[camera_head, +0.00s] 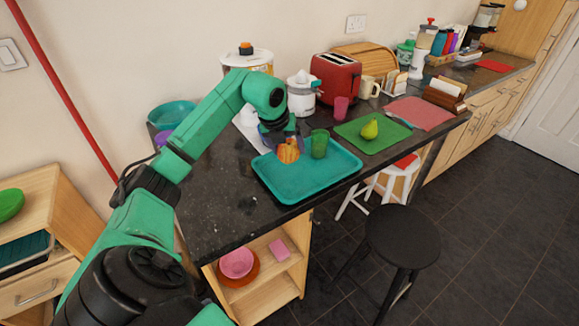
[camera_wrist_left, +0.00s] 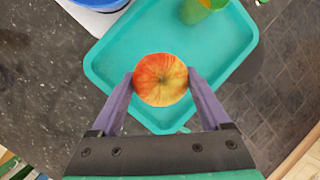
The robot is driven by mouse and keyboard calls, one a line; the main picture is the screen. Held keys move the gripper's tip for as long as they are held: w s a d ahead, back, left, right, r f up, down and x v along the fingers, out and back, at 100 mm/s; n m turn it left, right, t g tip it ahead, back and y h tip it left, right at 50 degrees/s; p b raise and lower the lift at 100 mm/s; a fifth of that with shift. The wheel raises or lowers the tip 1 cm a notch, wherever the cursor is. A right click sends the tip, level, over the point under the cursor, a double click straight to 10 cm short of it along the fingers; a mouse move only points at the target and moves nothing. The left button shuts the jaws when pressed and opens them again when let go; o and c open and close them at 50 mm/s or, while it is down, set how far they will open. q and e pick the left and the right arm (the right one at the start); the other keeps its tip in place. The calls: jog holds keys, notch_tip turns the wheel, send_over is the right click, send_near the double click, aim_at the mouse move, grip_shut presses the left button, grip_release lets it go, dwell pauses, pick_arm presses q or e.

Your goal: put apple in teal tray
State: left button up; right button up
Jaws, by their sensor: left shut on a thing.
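The red and yellow apple (camera_head: 289,151) is between the fingers of my left gripper (camera_head: 276,146), which is shut on it. In the left wrist view the apple (camera_wrist_left: 160,80) sits between the two purple fingertips (camera_wrist_left: 160,84), with the teal tray (camera_wrist_left: 112,58) behind it. In the head view the teal tray (camera_head: 294,189) lies on the dark counter, and the apple shows over its back left part. I cannot tell whether the apple touches the tray floor. My right gripper is not in view.
A pear (camera_head: 369,129) lies on a green board (camera_head: 352,137) to the right. A pink cup (camera_head: 340,108), a red toaster (camera_head: 335,82) and a white juicer (camera_head: 301,98) stand behind.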

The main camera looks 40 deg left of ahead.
aim_at(283, 156)
pick_arm(q)
notch_tip(283, 156, down, 7)
jog(key=shift+r+p, duration=0.15)
jog(key=shift+p, duration=0.3)
jog(key=o, duration=1.3)
jog(key=b+v, duration=0.2)
jog(key=v, duration=1)
jog(key=shift+d, duration=0.1)
